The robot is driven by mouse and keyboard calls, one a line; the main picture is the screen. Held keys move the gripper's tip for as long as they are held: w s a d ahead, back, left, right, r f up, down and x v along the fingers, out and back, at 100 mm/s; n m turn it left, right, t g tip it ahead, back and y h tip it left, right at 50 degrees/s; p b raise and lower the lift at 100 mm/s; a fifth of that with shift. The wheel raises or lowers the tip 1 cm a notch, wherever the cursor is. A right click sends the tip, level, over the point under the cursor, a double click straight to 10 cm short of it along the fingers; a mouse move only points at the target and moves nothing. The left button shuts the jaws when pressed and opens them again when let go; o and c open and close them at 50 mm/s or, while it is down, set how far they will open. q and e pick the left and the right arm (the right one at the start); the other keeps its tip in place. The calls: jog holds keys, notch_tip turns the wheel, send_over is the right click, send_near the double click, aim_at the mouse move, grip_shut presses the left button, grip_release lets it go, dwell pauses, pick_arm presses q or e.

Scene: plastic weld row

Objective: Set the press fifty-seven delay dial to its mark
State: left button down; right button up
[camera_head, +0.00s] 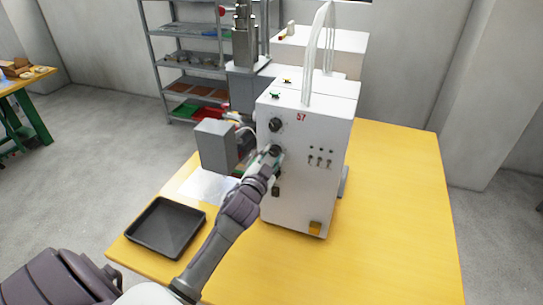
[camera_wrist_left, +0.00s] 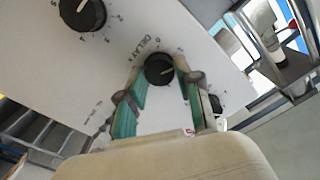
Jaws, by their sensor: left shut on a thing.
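The press (camera_head: 312,165) is a white cabinet with a red "57" on its front. In the head view the dial (camera_head: 275,149) is partly hidden by my gripper. My left gripper (camera_wrist_left: 162,78) is shut on the dial, one green-padded finger at each side; it also shows in the head view (camera_head: 271,156). My right gripper is not in view.
Another black dial (camera_head: 275,125) sits above the delay dial, and a dark knob (camera_head: 276,191) is below. Small switches (camera_head: 320,160) are to the right. A grey box (camera_head: 216,145) stands close left of my gripper. A black tray (camera_head: 166,227) lies on the yellow table (camera_head: 400,220).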

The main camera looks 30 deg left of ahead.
pick_arm(q)
jog(key=m, duration=0.5)
jog(key=shift+m, duration=1.5)
jog(key=shift+f, duration=0.1)
jog(key=c, duration=0.8)
grip_release()
jog(key=v, duration=1.2)
